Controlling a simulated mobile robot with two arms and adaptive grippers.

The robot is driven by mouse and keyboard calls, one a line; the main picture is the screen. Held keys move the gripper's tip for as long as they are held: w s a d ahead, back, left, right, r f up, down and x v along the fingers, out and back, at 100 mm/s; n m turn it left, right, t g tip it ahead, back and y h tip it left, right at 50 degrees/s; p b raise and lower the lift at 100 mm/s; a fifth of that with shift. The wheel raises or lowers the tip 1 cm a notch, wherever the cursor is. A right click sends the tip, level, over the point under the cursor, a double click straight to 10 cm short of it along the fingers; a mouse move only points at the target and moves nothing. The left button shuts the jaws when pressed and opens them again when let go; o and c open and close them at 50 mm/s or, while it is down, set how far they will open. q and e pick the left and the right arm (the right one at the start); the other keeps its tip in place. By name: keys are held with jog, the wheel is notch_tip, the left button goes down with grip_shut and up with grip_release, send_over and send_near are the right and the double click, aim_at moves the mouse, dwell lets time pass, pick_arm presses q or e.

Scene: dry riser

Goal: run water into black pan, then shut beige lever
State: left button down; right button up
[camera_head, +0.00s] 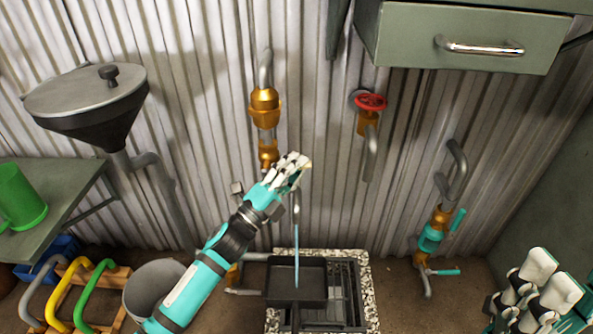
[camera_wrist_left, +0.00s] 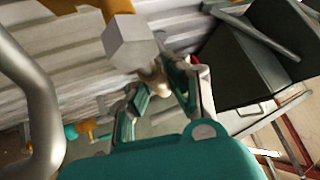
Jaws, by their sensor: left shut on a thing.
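A thin stream of water (camera_head: 296,245) falls from a grey spout (camera_head: 296,205) on the brass pipe at the wall. It runs into the black pan (camera_head: 312,299), which sits on the grating below. My left gripper (camera_head: 298,168) is at the tap above the spout, shut on the beige lever, most of which its fingers hide. A bit of the lever (camera_wrist_left: 163,83) shows between the fingertips in the left wrist view. My right gripper (camera_head: 537,290) is low at the right edge, away from the tap; its jaw gap is not clear.
A red-wheel valve (camera_head: 370,102) and a teal-handled tap (camera_head: 432,238) are on the wall to the right. A grey cabinet (camera_head: 460,38) hangs above. A bucket (camera_head: 150,290), a funnel tank (camera_head: 90,95) and a green mug (camera_head: 22,205) are at the left.

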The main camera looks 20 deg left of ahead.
pick_arm(q)
jog(key=c, duration=1.3)
grip_release()
jog(key=shift+r, duration=0.1)
jog(key=shift+o, duration=0.2)
jog(key=v, duration=1.2)
